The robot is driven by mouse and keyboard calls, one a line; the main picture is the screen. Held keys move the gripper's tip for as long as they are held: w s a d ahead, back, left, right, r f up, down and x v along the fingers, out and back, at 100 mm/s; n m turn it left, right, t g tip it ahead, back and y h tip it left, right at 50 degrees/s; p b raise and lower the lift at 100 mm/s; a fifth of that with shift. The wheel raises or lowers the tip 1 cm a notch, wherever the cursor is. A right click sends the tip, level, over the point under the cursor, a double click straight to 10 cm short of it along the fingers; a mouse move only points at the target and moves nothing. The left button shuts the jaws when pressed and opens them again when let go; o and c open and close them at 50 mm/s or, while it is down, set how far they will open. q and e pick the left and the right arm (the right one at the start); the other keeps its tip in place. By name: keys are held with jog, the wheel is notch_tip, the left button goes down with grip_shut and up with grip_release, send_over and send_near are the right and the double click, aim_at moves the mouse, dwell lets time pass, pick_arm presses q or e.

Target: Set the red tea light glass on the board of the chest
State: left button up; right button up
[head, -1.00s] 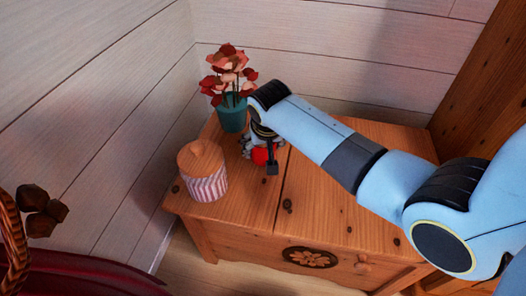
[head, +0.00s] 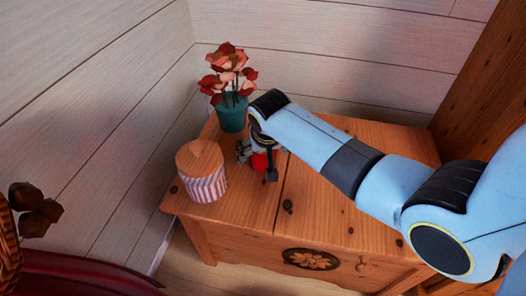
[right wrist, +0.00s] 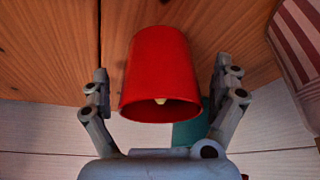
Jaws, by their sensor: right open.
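The red tea light glass (head: 261,162) is on the wooden board of the chest (head: 335,205), between the flower pot and the striped jar. In the right wrist view the red glass (right wrist: 160,65) is large, with a pale spot at its rim. My right gripper (head: 257,163) is low over the board around the glass. Its two fingers (right wrist: 164,100) are open, one on each side, with visible gaps to the glass. The arm hides part of the glass in the head view. My left gripper is not in view.
A teal pot with red flowers (head: 230,113) stands behind the glass. A pink-striped jar with a wooden lid (head: 203,185) stands at the left front. Plank walls close the back and left. The board's front middle is clear.

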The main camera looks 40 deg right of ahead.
jog(key=shift+r, duration=0.3)
jog(key=p+v, duration=0.5)
jog(key=v, duration=0.6)
jog(key=shift+s+r, duration=0.2)
jog(key=shift+r, duration=0.1)
jog(key=shift+a, duration=0.1)
